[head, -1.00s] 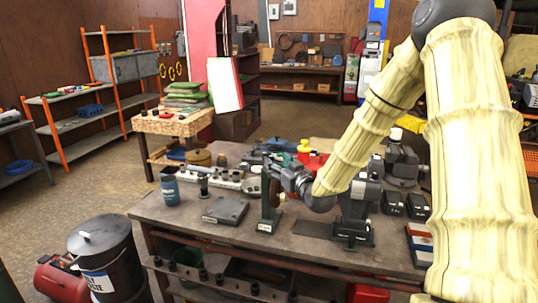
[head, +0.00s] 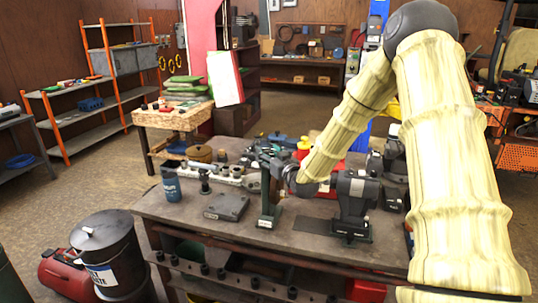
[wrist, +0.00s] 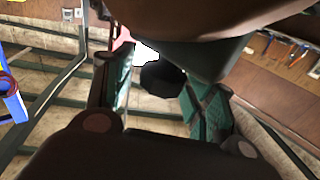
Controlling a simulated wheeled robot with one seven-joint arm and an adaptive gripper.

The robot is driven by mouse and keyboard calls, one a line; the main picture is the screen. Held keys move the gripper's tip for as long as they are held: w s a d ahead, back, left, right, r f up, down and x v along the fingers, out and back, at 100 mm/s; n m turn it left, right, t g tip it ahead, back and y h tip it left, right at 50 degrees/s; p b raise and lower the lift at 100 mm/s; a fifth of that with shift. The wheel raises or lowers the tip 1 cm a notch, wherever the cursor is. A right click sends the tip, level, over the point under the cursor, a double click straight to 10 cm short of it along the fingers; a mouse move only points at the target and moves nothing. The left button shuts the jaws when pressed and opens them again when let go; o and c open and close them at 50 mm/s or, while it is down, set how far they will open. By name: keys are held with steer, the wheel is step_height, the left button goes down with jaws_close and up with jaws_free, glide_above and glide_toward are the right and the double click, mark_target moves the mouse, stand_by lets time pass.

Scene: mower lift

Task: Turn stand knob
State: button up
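A green stand (head: 267,207) with a flat base and a label stands upright near the middle of the bench. My gripper (head: 268,163) reaches it from the right at its upper part, where the fingers and stand overlap and are hard to separate. In the wrist view a dark, blunt knob (wrist: 162,79) shows between the two green-padded fingers of my gripper (wrist: 160,97). The fingers are apart, with narrow gaps on both sides of the knob. Contact with it is not clear. A large dark brownish body covers the top of the wrist view.
A grey motor-like machine (head: 355,205) stands close right of my wrist. On the bench (head: 300,245) are a flat grey block (head: 226,207), a blue can (head: 171,185) and a red container with a yellow top (head: 304,148). Bare bench lies in front of the stand.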

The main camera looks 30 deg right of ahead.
steer(key=c, duration=0.9)
